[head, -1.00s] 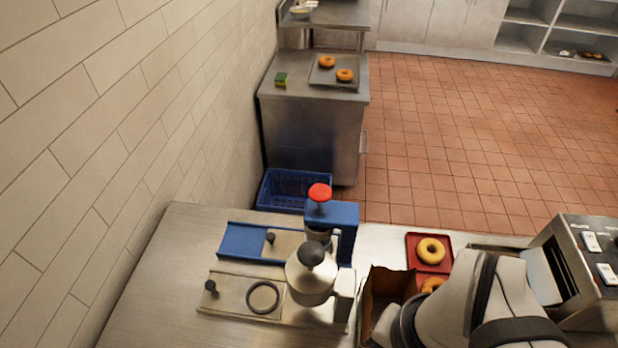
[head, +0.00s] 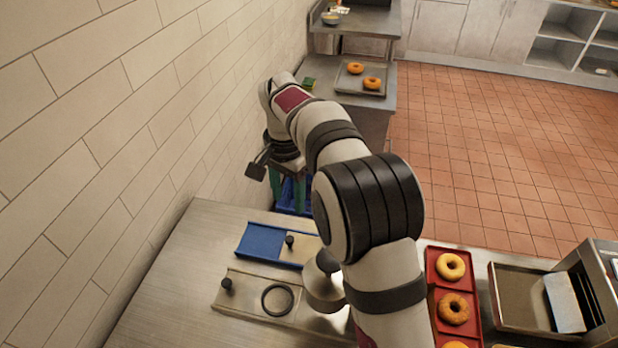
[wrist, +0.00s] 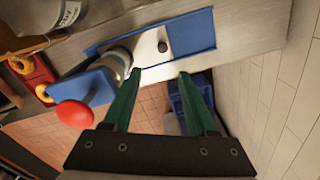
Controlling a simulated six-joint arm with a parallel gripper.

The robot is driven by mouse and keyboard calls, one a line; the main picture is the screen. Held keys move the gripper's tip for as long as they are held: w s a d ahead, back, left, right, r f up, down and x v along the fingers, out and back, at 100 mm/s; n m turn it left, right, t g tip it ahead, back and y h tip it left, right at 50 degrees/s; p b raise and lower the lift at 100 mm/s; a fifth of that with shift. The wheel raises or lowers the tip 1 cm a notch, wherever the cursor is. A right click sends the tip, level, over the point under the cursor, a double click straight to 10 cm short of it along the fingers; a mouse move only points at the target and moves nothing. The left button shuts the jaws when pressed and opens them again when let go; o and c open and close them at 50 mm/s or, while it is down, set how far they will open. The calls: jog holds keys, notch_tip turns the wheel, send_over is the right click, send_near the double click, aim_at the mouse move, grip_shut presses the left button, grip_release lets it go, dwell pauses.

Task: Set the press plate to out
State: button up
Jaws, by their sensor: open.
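The blue press base (head: 257,241) lies on the steel counter. Its pale press plate (head: 300,252), with a black knob (head: 290,241), sits in the base's right part; the base's left end is bare blue. In the wrist view the plate (wrist: 148,47) and its knob (wrist: 162,46) lie just beyond my fingertips, beside the metal press cylinder (wrist: 118,62). The red-topped handle (wrist: 73,114) is at lower left there; my arm hides the press column in the head view. My gripper (wrist: 160,73) is open and empty, green fingers apart, beyond the counter's far edge.
Bagels lie on a red tray (head: 438,300) at right. A tiled wall bounds the left. The counter's left part is clear.

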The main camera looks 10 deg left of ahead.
aim_at(289, 238)
jog(key=f, duration=1.6)
jog(key=shift+w+a, duration=0.15)
jog(key=shift+a, duration=0.1)
grip_shut()
dwell(0.5)
